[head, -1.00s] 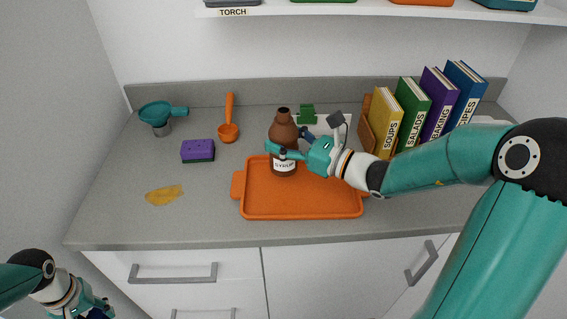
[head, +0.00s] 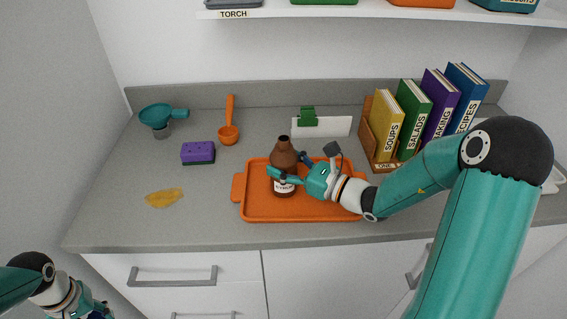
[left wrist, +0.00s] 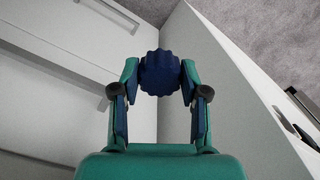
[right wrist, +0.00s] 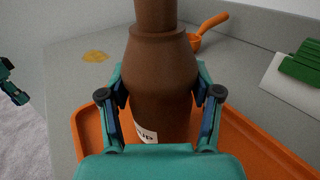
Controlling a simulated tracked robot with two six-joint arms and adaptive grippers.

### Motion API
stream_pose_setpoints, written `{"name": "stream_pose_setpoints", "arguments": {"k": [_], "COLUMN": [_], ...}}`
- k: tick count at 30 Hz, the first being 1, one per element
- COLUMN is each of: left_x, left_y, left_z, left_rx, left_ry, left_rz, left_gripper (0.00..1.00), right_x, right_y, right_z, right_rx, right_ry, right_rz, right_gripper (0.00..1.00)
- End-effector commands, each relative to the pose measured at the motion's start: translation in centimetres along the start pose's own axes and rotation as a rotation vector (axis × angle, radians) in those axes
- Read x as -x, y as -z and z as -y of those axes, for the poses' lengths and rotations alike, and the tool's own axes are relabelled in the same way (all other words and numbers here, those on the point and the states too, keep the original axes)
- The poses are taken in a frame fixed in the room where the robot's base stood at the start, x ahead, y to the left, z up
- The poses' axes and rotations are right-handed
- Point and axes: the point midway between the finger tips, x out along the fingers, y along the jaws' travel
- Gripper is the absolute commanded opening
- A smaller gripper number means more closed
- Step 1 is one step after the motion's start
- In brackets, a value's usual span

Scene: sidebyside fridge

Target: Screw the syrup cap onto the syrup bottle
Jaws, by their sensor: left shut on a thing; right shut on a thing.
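The syrup bottle (head: 285,156) is brown with a narrow open neck and a white label, and stands upright over the orange tray. My right gripper (head: 288,170) is shut around its body from the right; the right wrist view shows a finger on each side of the bottle (right wrist: 160,75). The bottle's base is over the tray, and I cannot tell whether it touches. The syrup cap (left wrist: 160,73), dark blue with a ridged rim, is between the fingertips of my left gripper (left wrist: 160,80), which is shut on it. In the head view the left gripper is low at the left, partly cut off.
The orange tray (head: 252,207) lies on the counter. A teal funnel (head: 155,115), purple sponge (head: 198,151), orange scoop (head: 229,134) and yellow patch (head: 164,198) are at left. A green clip (head: 308,117) on a white card and a book rack (head: 366,138) are behind.

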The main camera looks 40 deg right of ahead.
Motion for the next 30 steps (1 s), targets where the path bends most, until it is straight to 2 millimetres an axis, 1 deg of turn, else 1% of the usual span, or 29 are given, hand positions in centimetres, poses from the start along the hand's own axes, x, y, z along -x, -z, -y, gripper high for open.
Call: {"name": "stream_pose_setpoints", "arguments": {"k": [7, 8, 9, 12, 24, 26, 30], "left_x": [-0.3, -0.2, -0.1, -0.1, 0.1, -0.1, -0.5], "left_y": [0.0, 0.0, 0.0, 0.0, 0.0, 0.0, 0.0], "left_z": [0.0, 0.0, 0.0, 0.0, -0.1, -0.1, -0.1], "left_rx": [-0.001, -0.001, -0.001, -0.001, -0.001, -0.001, -0.002], "left_ry": [0.0, 0.0, 0.0, 0.0, 0.0, 0.0, 0.0], "left_rz": [0.0, 0.0, 0.0, 0.0, 0.0, 0.0, 0.0], "left_gripper": [0.25, 0.25, 0.25, 0.25, 0.25, 0.25, 0.25], "right_x": [0.0, 0.0, 0.0, 0.0, 0.1, 0.6, 2.6], "right_y": [0.2, 0.1, 0.1, 0.1, -0.2, 0.0, 0.1], "right_z": [0.0, 0.0, 0.0, 0.0, 0.1, 0.1, 0.2], "right_rx": [0.001, 0.001, 0.001, 0.001, 0.001, 0.001, 0.001], "right_ry": [0.0, 0.0, 0.0, 0.001, 0.002, 0.003, 0.006], "right_rz": [0.0, 0.0, 0.0, 0.0, 0.0, -0.001, -0.001], "right_gripper": [0.01, 0.67, 0.73, 0.89, 0.89, 0.89, 0.89]}}
